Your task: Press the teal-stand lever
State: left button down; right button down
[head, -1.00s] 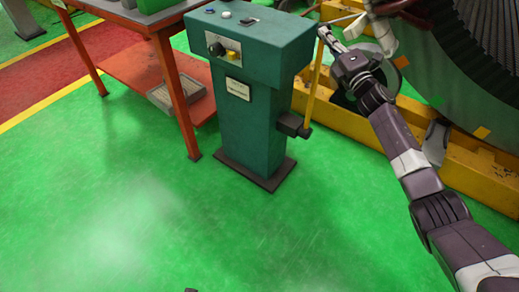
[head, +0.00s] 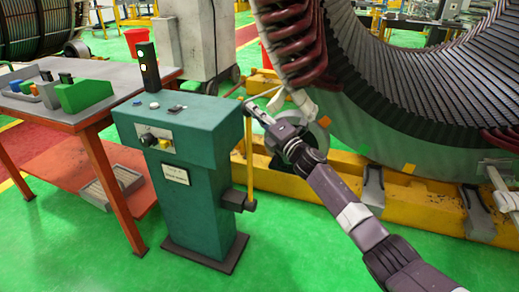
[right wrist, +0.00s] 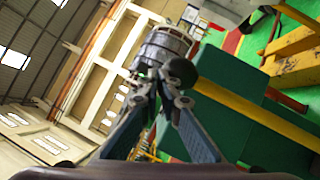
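The teal stand (head: 205,195) is a green pedestal left of centre in the head view. Its yellow lever (head: 249,150) stands nearly upright on the right side, rising from a dark pivot block. My right gripper (head: 251,108) reaches from the right to the lever's top end. In the right wrist view, the right gripper's fingertips (right wrist: 155,76) are close together. The lever's dark round knob (right wrist: 181,73) is right beside them, with its yellow bar (right wrist: 255,112) running down to the right. Contact is hard to tell. My left gripper is out of view.
An orange-legged table (head: 65,115) with small bins stands left of the stand. The big stator (head: 400,110) and its yellow base frame (head: 330,180) are behind and right. Dark red coils (head: 290,40) hang just above my right gripper. Green floor in front is clear.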

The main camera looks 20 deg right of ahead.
jog(key=v, duration=1.1)
jog(key=shift+s, duration=0.3)
